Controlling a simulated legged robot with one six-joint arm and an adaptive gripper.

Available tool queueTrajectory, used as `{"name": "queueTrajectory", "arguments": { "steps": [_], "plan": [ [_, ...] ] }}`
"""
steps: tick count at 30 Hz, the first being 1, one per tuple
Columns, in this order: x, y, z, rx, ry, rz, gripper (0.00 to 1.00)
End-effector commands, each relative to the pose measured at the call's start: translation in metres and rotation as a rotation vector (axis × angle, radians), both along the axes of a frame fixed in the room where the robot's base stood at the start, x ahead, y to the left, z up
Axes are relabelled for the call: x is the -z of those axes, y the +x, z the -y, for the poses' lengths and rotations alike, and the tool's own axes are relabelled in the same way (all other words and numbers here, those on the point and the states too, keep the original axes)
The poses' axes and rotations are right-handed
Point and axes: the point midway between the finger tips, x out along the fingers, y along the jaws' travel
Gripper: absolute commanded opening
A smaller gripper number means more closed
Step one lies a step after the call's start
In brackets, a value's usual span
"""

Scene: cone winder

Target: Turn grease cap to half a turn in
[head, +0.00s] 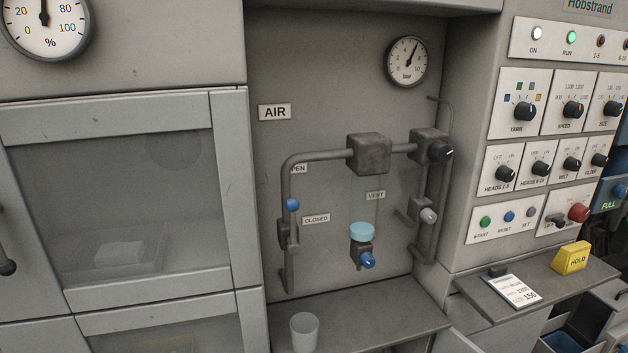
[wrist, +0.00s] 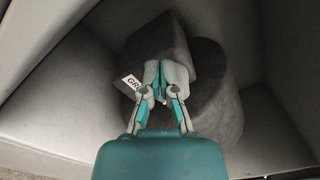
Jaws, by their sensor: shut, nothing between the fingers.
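My gripper (wrist: 162,92) shows in the wrist view with its fingertips together and nothing visible between them. It is in front of a dark grey block (wrist: 150,55) with a rounded dark body (wrist: 215,100) beside it. A white label (wrist: 132,82) starting "GR" is on the block, partly covered by a finger. I cannot make out the grease cap itself; the gripper may hide it. I cannot tell whether the fingers touch the block. In the head view neither my gripper nor this block can be made out.
Pale walls (wrist: 60,60) close in around the block in the wrist view. The head view shows an air panel with piping (head: 320,157), a gauge (head: 406,62) and a cup (head: 304,332) on a ledge. A control panel (head: 520,150) with knobs is at right.

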Motion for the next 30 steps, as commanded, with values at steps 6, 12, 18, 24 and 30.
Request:
{"name": "queueTrajectory", "arguments": {
  "steps": [6,12,18,24,30],
  "plan": [
    [0.0006,0.0006,0.0024,0.0,0.0,0.0,0.0],
    [0.0012,0.0011,0.0044,0.0,0.0,0.0,0.0],
    [0.0016,0.0016,0.006,0.001,0.0,0.0,0.0],
    [0.0008,0.0018,0.0068,0.003,0.001,-0.001,0.0],
    [-0.0024,0.002,0.0086,0.004,0.001,-0.001,0.0]
  ]
}}
